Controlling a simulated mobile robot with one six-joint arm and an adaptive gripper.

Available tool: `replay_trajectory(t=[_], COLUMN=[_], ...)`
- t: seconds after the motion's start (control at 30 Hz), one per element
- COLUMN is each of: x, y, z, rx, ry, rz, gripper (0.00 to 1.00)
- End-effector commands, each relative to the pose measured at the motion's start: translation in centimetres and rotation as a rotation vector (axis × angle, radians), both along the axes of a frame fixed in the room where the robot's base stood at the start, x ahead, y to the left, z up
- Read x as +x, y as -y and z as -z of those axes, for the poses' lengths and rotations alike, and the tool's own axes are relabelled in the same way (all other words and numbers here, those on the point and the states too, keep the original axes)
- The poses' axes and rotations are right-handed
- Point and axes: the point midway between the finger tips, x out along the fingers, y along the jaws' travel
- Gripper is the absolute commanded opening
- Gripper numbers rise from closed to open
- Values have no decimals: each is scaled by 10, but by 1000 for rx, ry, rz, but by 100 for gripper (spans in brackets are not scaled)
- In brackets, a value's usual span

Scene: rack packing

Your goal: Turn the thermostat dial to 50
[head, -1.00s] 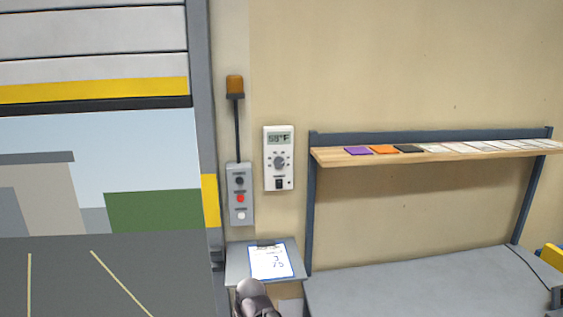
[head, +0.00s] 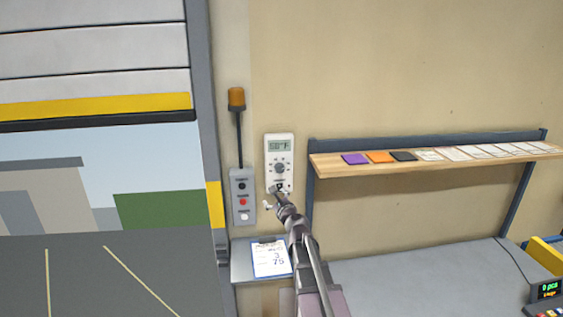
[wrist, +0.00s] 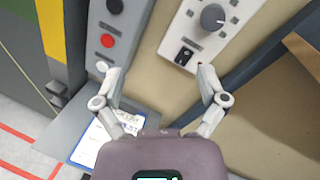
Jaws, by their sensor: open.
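The thermostat (head: 270,153) is a white upright panel on the beige wall. Its small display (head: 279,146) seems to read 68°F, but the first digit is hard to make out. The round grey dial (head: 280,168) sits below the display, and it also shows at the top right of the wrist view (wrist: 212,17). A black switch (wrist: 185,55) is below the dial. My gripper (head: 276,197) is open and empty, in front of the thermostat's lower end. In the wrist view its fingers (wrist: 157,71) are spread apart, below the dial and not around it.
A grey button box (head: 243,203) with black, red and white buttons is just left of the thermostat. A clipboard (head: 270,258) lies on a small ledge below. A wooden shelf (head: 330,167) with coloured cards is to the right, above a grey table (head: 400,285).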

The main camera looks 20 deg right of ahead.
Motion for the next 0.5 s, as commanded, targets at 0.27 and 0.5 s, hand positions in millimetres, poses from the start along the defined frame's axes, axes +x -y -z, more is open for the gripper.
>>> replay_trajectory(t=[0.27, 0.5], x=[2, 1], y=[54, 57], z=[-27, -26], rx=[271, 287], ry=[73, 78], rz=[172, 183], gripper=[92, 92])
